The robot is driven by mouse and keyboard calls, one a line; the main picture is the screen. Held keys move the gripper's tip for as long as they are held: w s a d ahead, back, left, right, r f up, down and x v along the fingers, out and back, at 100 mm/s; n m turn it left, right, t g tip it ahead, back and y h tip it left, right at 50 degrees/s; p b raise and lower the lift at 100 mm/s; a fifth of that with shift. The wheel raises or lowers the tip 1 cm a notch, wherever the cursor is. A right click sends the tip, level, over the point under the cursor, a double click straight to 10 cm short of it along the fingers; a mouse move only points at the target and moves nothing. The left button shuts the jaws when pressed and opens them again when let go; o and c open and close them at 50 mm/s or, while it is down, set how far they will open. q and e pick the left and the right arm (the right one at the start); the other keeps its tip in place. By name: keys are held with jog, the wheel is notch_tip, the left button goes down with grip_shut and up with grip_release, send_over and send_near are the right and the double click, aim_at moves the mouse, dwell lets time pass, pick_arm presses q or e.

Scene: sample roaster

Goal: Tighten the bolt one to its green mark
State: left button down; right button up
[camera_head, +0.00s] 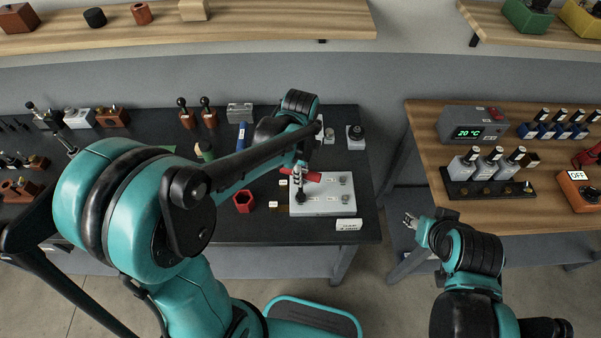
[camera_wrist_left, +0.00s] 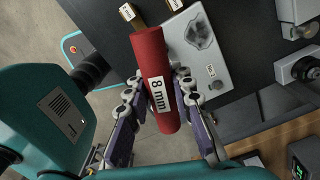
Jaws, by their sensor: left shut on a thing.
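My left gripper (camera_head: 303,174) is shut on a red tool handle (camera_head: 312,177) over the left part of a light grey plate (camera_head: 322,207). In the left wrist view, the handle (camera_wrist_left: 155,75) bears an "8 mm" label and sits between the two fingers of the gripper (camera_wrist_left: 160,90). A dark part shows below the handle at the plate's left side. I cannot tell how it meets a bolt there. Two bolt heads (camera_head: 345,197) show on the plate's right half. I cannot make out a green mark. My right gripper (camera_head: 411,219) is beside the right table, its jaw state unclear.
A red hexagonal holder (camera_head: 243,202) stands left of the plate on the black table (camera_head: 270,228). A small white sign (camera_head: 347,224) is at the plate's front. A dark-topped device (camera_head: 356,137) stands behind it. The wooden table (camera_head: 470,216) at right holds a "20 °C" unit (camera_head: 474,122).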

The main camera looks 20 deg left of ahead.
pick_arm(q)
jog(key=m, duration=1)
jog(key=shift+n, duration=0.7)
jog(key=shift+r, duration=0.1)
jog(key=shift+r+p, duration=1.25)
jog(key=shift+r, duration=0.3)
